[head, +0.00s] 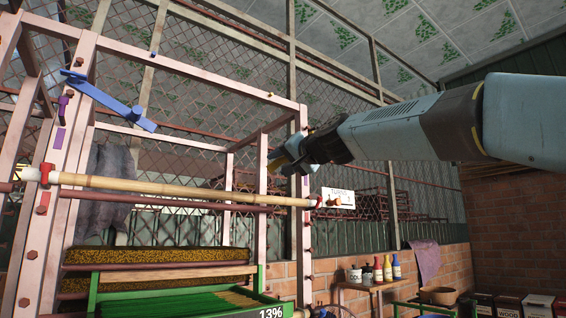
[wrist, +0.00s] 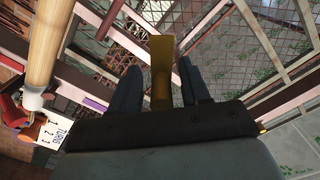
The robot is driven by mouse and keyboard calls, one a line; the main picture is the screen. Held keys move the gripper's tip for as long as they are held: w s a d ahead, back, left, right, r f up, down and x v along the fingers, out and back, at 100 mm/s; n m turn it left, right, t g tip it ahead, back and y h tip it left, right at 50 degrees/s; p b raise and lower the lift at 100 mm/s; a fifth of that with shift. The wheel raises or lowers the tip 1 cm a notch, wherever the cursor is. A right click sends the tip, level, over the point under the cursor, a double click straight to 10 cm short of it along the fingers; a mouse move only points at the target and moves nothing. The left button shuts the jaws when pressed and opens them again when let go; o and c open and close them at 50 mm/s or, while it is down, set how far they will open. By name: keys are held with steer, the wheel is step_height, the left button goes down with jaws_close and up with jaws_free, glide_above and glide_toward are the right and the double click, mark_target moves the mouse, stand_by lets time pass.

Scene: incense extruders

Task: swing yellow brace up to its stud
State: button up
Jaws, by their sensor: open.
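The yellow brace (wrist: 162,70) shows in the wrist view as a flat ochre bar standing between my gripper's two dark fingers. My gripper (wrist: 157,82) is open, with a gap visible on each side of the bar. In the head view my gripper (head: 283,158) is at the right front post of the pink frame, and the brace there is mostly hidden by it. A small yellow piece (head: 270,94) sits on the frame's upper beam, above and left of my gripper; it may be the stud.
A blue brace (head: 112,102) slants across the left of the pink frame (head: 190,60). A bamboo pole (head: 180,188) crosses the frame below my gripper, near a white number card (head: 338,198). Bottles (head: 378,268) stand on a small table at lower right.

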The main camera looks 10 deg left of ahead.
jaws_close()
stand_by(0.4)
